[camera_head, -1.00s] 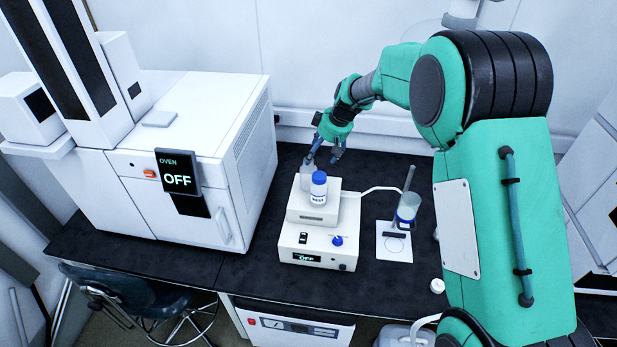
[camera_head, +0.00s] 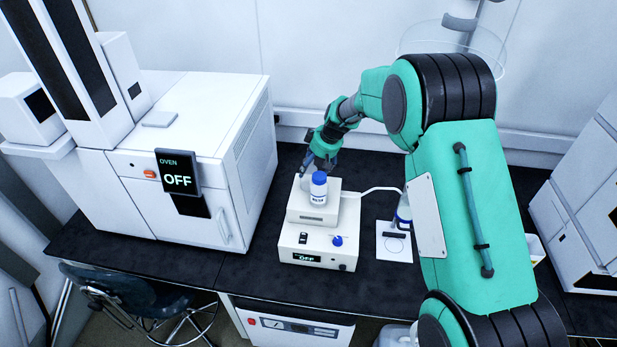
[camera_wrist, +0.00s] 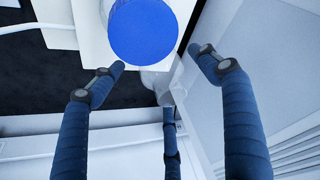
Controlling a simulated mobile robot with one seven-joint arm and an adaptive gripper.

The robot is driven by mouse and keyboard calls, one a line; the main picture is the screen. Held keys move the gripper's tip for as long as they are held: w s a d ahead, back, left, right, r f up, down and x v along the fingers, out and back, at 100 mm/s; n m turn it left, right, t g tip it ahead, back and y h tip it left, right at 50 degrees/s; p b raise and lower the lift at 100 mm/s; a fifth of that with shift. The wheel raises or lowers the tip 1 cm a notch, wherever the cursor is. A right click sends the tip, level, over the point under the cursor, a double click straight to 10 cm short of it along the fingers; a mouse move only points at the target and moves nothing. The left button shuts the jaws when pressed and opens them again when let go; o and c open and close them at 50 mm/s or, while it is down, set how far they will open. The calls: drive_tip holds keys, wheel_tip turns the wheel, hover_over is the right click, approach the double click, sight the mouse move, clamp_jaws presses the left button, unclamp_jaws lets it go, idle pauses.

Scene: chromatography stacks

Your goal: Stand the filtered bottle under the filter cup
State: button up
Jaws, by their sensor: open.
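A white bottle with a blue cap and a blue label (camera_head: 319,190) stands upright on the upper step of a white instrument. In the wrist view its blue cap (camera_wrist: 143,30) fills the top middle. My gripper (camera_head: 322,163) is just behind and above the bottle, its fingers spread. In the wrist view the open fingers (camera_wrist: 160,68) lie on either side below the cap, with nothing held. The filter cup (camera_head: 403,213) is at the right on a stand, mostly hidden by my arm. Its white base plate (camera_head: 393,250) with a drawn circle shows bare.
The white instrument (camera_head: 316,240) reads OFF, and a white tube (camera_head: 375,190) runs from it toward the cup. A pale translucent piece (camera_head: 305,181) stands beside the bottle. A large oven (camera_head: 190,150) stands at left. Dark bench is clear between oven and instrument.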

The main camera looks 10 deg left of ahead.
drive_tip(key=shift+f, duration=0.1)
idle(0.3)
drive_tip(key=shift+x, duration=2.55)
drive_tip(key=c, duration=1.4)
drive_tip(key=shift+o, duration=0.2)
drive_tip(key=shift+r, duration=5.05)
drive_tip(key=shift+w, duration=0.1)
drive_tip(key=shift+d, duration=0.1)
